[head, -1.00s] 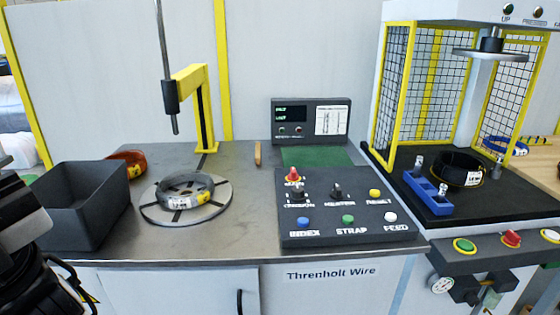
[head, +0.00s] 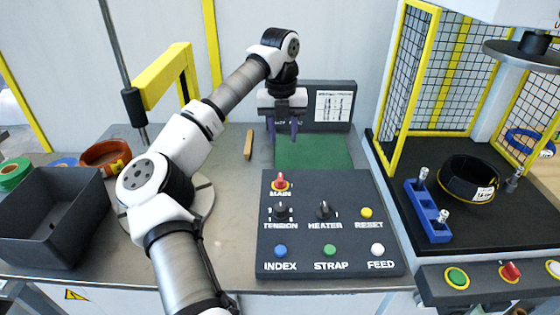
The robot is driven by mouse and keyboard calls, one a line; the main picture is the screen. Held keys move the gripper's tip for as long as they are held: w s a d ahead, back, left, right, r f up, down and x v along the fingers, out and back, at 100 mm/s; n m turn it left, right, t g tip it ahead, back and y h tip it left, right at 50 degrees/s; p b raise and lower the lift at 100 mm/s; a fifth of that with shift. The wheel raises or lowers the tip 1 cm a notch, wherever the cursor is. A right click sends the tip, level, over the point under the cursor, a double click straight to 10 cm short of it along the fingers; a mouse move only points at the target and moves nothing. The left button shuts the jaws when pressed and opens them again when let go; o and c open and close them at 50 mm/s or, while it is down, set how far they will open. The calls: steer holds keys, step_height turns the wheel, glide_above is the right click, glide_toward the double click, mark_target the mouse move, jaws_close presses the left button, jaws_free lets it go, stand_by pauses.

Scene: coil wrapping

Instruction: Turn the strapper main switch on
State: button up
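The main switch (head: 281,182) is a red knob on a yellow base, at the upper left of the dark control panel (head: 345,190), above the label MAIN. My gripper (head: 283,138) points down with its two fingers apart and nothing visible between them. In the picture it is above the main switch, in front of the display unit (head: 335,90), and does not touch the switch. My arm hides the coil and much of the turntable (head: 205,200).
The panel also has TENSION (head: 281,211) and HEATER (head: 324,210) knobs and several coloured buttons. A green mat (head: 315,152) lies behind it. A wooden-handled item (head: 249,144) lies to the left. A dark bin (head: 50,215) stands at left, a caged press (head: 470,130) at right.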

mark_target(280, 177)
steer(key=f+p, duration=0.1)
steer(key=f, duration=0.3)
steer(key=f+p, duration=0.1)
steer(key=f, duration=0.4)
steer(key=f+p, duration=0.2)
steer(key=f, duration=0.2)
steer(key=shift+a+f, duration=0.35)
steer(key=shift+f, duration=0.05)
steer(key=shift+c, duration=0.2)
jaws_close()
